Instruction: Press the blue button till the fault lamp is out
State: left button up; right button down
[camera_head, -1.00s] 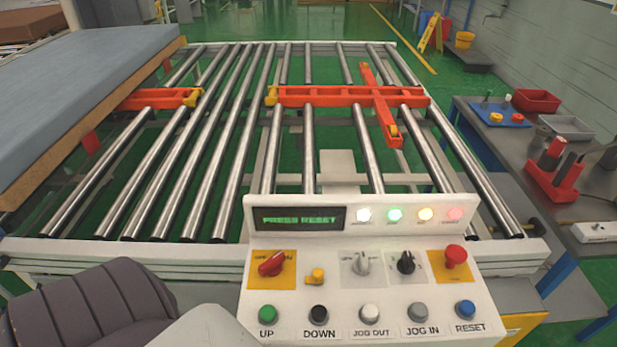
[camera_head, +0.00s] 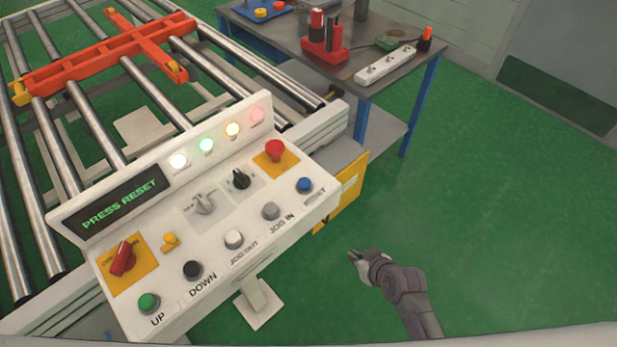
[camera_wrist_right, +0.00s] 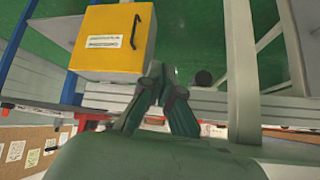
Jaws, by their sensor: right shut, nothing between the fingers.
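The blue button (camera_head: 304,185) is at the right end of the lower row on the white control panel (camera_head: 217,245), above the RESET label. The panel's display (camera_head: 122,205) reads PRESS RESET. At the right end of the lamp row, the red-pink fault lamp (camera_head: 256,115) looks lit. White, green and yellow lamps glow beside it. My right gripper (camera_head: 352,256) is shut and empty, to the right of the panel and apart from the blue button. It also shows in the right wrist view (camera_wrist_right: 158,72), near a yellow box. My left gripper is out of view.
A red emergency knob (camera_head: 275,150) stands close above the blue button. A roller conveyor (camera_head: 60,175) with an orange cross-shaped frame lies behind the panel. A grey workbench (camera_head: 300,50) with tools stands at the back. Green floor is clear at the right.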

jog(key=w+a+r+n+t+y, duration=0.1)
jog(key=a+r+n+y, duration=0.1)
jog(key=r, duration=1.3)
jog(key=w+a+r+n+t+y, duration=0.1)
jog(key=a+r+n+t+y, duration=0.1)
jog(key=r, duration=1.3)
jog(key=shift+a+n+y+p, duration=0.3)
jog(key=shift+a+n+y, duration=0.2)
jog(key=shift+a, duration=0.75)
jog(key=shift+f, duration=0.1)
jog(key=p, duration=0.3)
send_over(307, 188)
notch_tip(307, 188, down, 3)
jog(key=shift+f, duration=0.1)
notch_tip(307, 188, down, 3)
jog(key=shift+d+f, duration=0.1)
jog(key=shift+f, duration=0.1)
jog(key=shift+d+f, duration=0.1)
jog(key=shift+f, duration=0.35)
